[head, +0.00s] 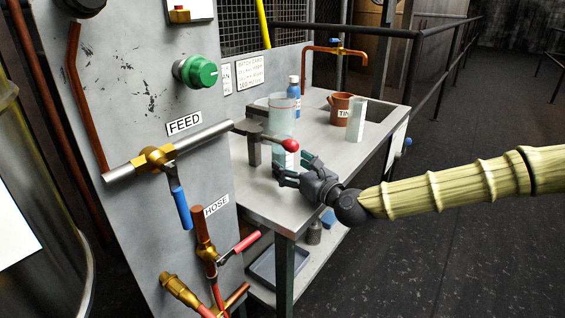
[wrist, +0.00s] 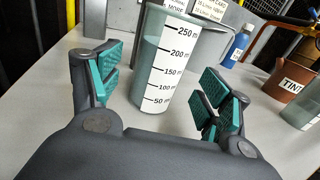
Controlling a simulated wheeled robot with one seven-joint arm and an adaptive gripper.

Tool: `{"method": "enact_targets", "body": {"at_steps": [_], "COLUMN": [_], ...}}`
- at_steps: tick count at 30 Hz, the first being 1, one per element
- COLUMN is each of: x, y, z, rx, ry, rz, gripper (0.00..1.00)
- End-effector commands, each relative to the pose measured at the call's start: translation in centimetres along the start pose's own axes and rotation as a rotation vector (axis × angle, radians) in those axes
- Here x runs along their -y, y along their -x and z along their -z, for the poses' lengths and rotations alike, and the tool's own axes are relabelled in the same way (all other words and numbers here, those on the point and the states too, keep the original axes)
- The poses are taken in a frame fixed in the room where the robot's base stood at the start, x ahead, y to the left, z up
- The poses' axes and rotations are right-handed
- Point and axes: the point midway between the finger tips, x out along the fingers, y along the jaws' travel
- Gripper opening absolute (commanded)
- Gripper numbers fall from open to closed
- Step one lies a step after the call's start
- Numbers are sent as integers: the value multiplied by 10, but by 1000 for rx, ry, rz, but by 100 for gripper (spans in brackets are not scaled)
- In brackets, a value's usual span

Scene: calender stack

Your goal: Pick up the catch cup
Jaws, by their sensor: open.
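A clear graduated cup (wrist: 160,62), with a white scale up to 250 and greyish green walls or contents, stands upright on the grey bench. In the wrist view it is between and just beyond my fingers, with no clear contact. In the head view a white-labelled part near my fingertips (head: 285,160) looks like this cup, partly behind a red-knobbed lever. No label reads "catch cup". My gripper (head: 292,172) is open and empty, low over the bench; its green-padded fingers (wrist: 160,88) are spread either side of the cup.
A blue bottle (head: 295,98), a brown TINT mug (head: 340,104) and another clear cup (head: 357,120) stand farther back on the bench (head: 325,138). The red-knobbed lever (head: 290,145) juts over the bench near my fingers. Open floor lies to the right.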

Motion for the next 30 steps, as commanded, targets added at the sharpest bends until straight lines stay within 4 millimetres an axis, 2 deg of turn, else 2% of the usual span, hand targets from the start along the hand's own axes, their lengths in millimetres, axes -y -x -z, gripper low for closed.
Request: {"method": "enact_targets", "body": {"at_steps": [11,22,23,30], "x": [0,0,0,0], "y": [-42,-48,-48,-48], "z": [1,0,0,0], "rx": [0,0,0,0], "ry": [1,0,0,0], "rz": [0,0,0,0], "gripper": [78,78,74,30]}}
